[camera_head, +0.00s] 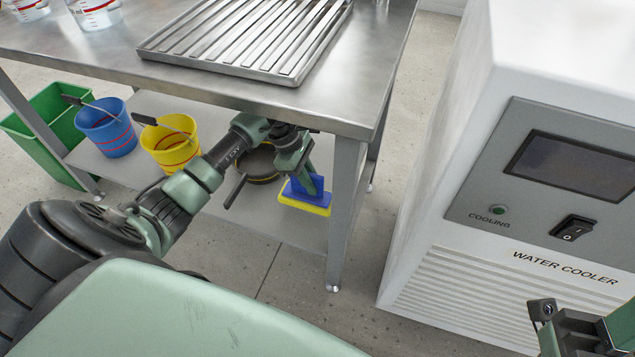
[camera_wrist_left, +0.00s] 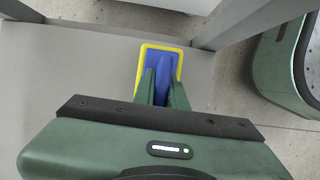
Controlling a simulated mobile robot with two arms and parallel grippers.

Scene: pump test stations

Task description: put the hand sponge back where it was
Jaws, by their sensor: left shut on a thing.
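The hand sponge (camera_head: 306,197) is a blue block with a yellow layer underneath and a blue grip on top. My left gripper (camera_head: 307,180) is shut on its blue grip, under the table top at the right end of the lower shelf. In the left wrist view the sponge (camera_wrist_left: 143,75) shows beyond the fingers (camera_wrist_left: 161,85), flat against the grey shelf. I cannot tell whether it touches the shelf. My right gripper (camera_head: 583,335) shows only in part at the lower right corner, with its fingers unclear.
The lower shelf (camera_head: 255,212) also holds a dark pan (camera_head: 258,165), a yellow bucket (camera_head: 170,148) and a blue bucket (camera_head: 106,128). A green bin (camera_head: 45,135) stands at the left. The table leg (camera_head: 343,215) is close right of the sponge. The water cooler (camera_head: 520,180) stands farther right.

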